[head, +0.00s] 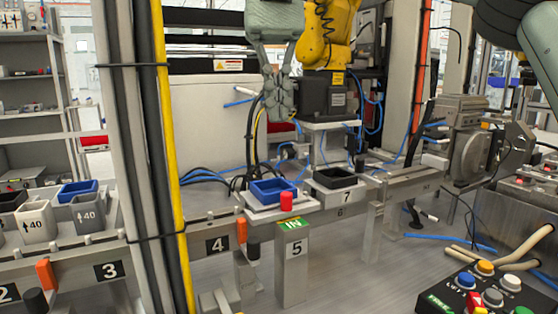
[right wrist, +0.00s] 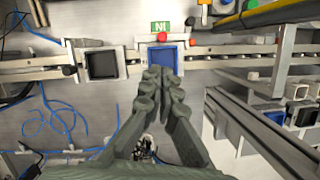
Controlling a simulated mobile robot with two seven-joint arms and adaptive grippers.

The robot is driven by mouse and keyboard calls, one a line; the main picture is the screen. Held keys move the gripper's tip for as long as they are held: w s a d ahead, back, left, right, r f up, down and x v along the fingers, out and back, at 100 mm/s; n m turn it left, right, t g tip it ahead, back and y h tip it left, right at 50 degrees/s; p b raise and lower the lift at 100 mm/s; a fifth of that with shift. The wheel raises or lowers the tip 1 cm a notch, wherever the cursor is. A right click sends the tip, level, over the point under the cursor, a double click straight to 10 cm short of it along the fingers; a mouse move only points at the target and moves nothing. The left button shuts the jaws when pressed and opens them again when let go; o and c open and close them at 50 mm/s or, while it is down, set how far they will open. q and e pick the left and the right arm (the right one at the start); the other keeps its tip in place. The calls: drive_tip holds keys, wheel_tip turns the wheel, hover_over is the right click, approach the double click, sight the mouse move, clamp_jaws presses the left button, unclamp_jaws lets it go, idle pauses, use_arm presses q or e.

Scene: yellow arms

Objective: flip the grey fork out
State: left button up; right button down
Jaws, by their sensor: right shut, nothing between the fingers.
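My right gripper (head: 279,108) hangs from the top of the head view, fingers pointing down, above and behind the blue bin (head: 273,190). In the right wrist view its fingers (right wrist: 161,72) are together and empty, their tips overlapping the near edge of the blue bin (right wrist: 163,54). The bin sits on a white carrier on the rail, beside a red knob (head: 286,201) and the green IN sign (head: 293,224). I cannot make out with certainty which part is the grey fork.
A black bin (head: 335,179) stands on the carrier to the right. Orange handles (head: 241,229) and black knobs line the rail front. A column with a yellow pipe (head: 172,130) stands at left. A yellow robot arm (head: 326,45) is behind. A button box (head: 485,292) is at lower right.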

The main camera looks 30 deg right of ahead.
sight(284, 202)
drive_tip(key=shift+s+a+r, duration=0.1)
drive_tip(key=shift+s, duration=0.1)
drive_tip(key=x, duration=1)
idle(0.6)
